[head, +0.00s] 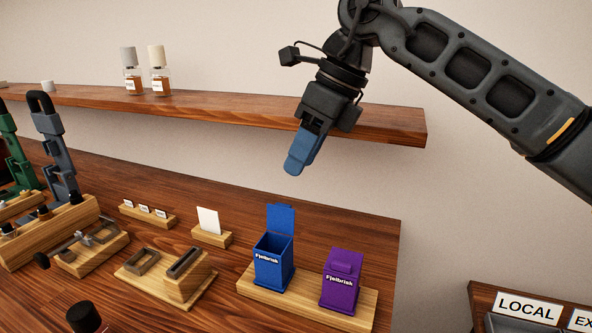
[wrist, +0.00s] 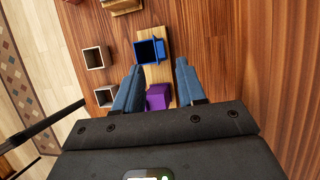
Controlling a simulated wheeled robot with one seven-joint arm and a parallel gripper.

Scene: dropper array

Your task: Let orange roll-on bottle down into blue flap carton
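The blue flap carton (head: 273,262) stands upright on a wooden base, its flap raised at the back and its top open. It also shows from above in the wrist view (wrist: 146,53), with a dark interior. My gripper (head: 297,165) hangs in the air above and behind the cartons, fingers pointing down. In the wrist view its two blue fingers (wrist: 158,92) are apart with nothing held between them. I cannot pick out an orange roll-on bottle for certain; small black-capped items (head: 43,212) stand in a wooden rack at left, too small to identify.
A closed purple carton (head: 341,284) stands right of the blue one on the same wooden base (head: 365,297). A wall shelf (head: 230,108) holds two amber bottles (head: 158,82). Wooden holders (head: 180,280) and a dark-capped bottle (head: 85,317) are left. Bins labelled LOCAL (head: 527,308) are lower right.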

